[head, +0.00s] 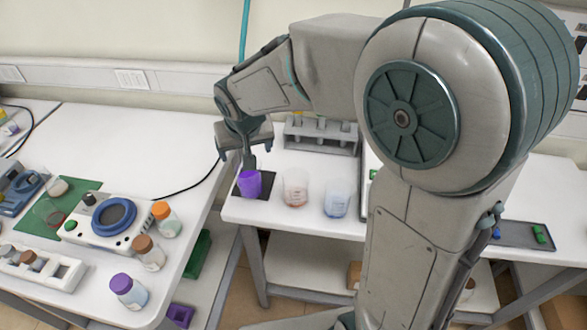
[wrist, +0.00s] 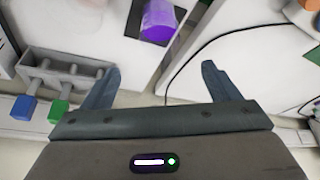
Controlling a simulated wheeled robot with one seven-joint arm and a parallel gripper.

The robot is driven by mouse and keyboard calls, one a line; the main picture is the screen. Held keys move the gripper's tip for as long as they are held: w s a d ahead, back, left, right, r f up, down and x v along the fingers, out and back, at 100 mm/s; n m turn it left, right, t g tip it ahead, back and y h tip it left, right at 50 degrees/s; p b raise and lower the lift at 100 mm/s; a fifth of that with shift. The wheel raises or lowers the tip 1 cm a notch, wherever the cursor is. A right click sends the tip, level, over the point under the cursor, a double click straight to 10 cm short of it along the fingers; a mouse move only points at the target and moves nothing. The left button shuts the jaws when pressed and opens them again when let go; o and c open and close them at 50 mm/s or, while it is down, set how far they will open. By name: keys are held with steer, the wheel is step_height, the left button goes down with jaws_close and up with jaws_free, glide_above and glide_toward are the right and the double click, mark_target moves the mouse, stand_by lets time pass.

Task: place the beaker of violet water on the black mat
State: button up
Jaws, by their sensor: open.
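The beaker of violet water (head: 249,183) stands on the black mat (head: 268,187) near the left end of the back table. In the wrist view, the beaker (wrist: 159,22) is at the top, with the dark mat (wrist: 134,18) beside it. My gripper (head: 247,158) is just above and behind the beaker in the head view. In the wrist view, its two fingers are spread apart, with nothing between them (wrist: 160,72). The beaker lies beyond the fingertips, clear of them.
A beaker with orange-brown liquid (head: 295,188) and one with blue liquid (head: 337,198) stand right of the mat. A grey rack (head: 320,137) stands behind them. The left table holds a round blue-topped device (head: 113,215) and several capped bottles. A black cable runs between the tables.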

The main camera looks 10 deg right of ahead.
steer(key=s+d+r, duration=0.2)
steer(key=s+d, duration=0.6)
steer(key=s, duration=0.1)
steer(key=s+d+r+m, duration=0.1)
steer(key=s+d, duration=0.6)
steer(key=s, duration=0.3)
steer(key=shift+s+d+r+g+h, duration=0.2)
steer(key=shift+d+r+g+h, duration=0.1)
steer(key=shift+d+r+g, duration=0.1)
